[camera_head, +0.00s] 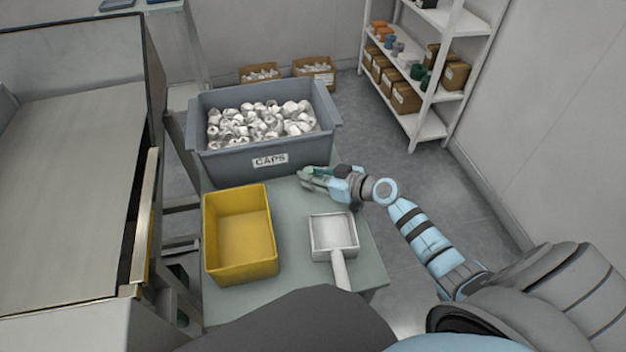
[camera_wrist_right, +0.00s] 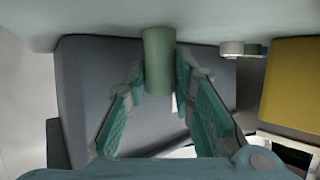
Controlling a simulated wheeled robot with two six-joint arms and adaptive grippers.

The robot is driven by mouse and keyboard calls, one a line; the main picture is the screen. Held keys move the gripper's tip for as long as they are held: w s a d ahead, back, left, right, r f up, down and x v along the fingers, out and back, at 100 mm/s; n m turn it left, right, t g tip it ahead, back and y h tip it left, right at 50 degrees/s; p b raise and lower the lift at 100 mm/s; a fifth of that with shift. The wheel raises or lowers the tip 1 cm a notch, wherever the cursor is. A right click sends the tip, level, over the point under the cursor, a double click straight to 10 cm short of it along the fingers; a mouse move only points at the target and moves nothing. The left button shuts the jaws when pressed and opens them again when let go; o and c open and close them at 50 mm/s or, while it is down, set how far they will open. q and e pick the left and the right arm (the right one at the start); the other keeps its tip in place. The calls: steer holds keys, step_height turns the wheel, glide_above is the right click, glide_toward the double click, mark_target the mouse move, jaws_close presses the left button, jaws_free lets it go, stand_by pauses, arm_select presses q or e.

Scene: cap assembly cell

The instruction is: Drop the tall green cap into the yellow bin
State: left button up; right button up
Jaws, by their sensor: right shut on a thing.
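The tall green cap (camera_wrist_right: 158,62) is a plain dull-green cylinder between the fingertips of my right gripper (camera_wrist_right: 160,72) in the right wrist view. The gripper is shut on it. In the head view, my right gripper (camera_head: 308,178) is over the back of the grey-green table, just in front of the CAPS crate; the cap is hard to make out there. The yellow bin (camera_head: 223,261) stands open at the table's front left, left of and nearer than the gripper. It looks empty. It also shows at the right of the wrist view (camera_wrist_right: 292,85). My left gripper is out of view.
A grey crate labelled CAPS (camera_head: 215,168), full of white caps, stands behind the bin. A white scoop (camera_head: 339,258) lies right of the bin. A shelf (camera_head: 425,128) stands back right.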

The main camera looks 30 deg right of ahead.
steer(key=o, duration=0.8)
steer(key=shift+c, duration=0.2)
